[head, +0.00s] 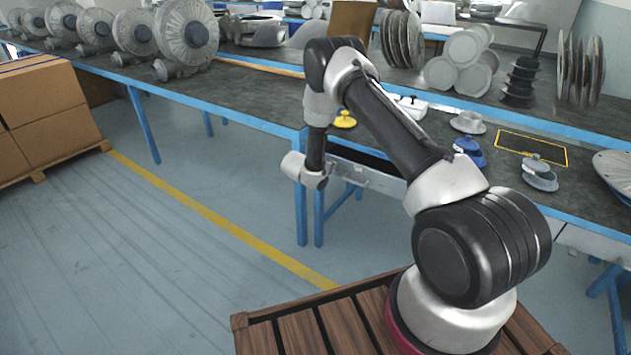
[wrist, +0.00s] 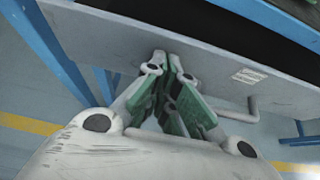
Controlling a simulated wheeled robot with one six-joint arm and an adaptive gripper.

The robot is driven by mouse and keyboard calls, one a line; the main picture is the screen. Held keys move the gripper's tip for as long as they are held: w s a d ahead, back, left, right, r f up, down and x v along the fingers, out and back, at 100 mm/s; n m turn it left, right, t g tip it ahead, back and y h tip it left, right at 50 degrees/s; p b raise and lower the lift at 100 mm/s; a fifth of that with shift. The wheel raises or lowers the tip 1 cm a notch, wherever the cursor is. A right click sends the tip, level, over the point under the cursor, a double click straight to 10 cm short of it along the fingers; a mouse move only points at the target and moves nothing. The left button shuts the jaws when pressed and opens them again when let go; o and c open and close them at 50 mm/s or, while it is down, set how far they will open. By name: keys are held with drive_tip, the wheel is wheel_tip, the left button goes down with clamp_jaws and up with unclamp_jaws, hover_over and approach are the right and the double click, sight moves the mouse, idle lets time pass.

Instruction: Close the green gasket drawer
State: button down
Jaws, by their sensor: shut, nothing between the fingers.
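A drawer with a plain grey front (head: 378,181) stands pulled out below the bench's front edge in the head view, its dark interior showing above the front. I see no green on the front. In the wrist view the drawer front (wrist: 205,50) spans the top, with a small white label (wrist: 249,76) and a bar handle (wrist: 240,112). My gripper (wrist: 170,58) is shut and empty, its green-padded fingers together. The fingertips are at the lower part of the front, left of the handle; I cannot tell whether they touch. In the head view the fingers are not clearly visible.
The dark bench top (head: 430,125) carries a yellow-knobbed part (head: 344,119), a blue part (head: 470,150) and grey discs. Blue bench legs (head: 300,205) stand near my wrist. Cardboard boxes (head: 45,115) are at far left. The floor in front is clear.

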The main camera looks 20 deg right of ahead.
drive_tip(key=w+d, duration=0.1)
drive_tip(key=d, duration=0.1)
drive_tip(key=w+d, duration=0.4)
drive_tip(key=d, duration=0.1)
drive_tip(key=shift+w+d, duration=0.1)
drive_tip(key=shift+w, duration=0.15)
drive_tip(key=shift+w+d+r, duration=0.15)
drive_tip(key=shift+d, duration=0.05)
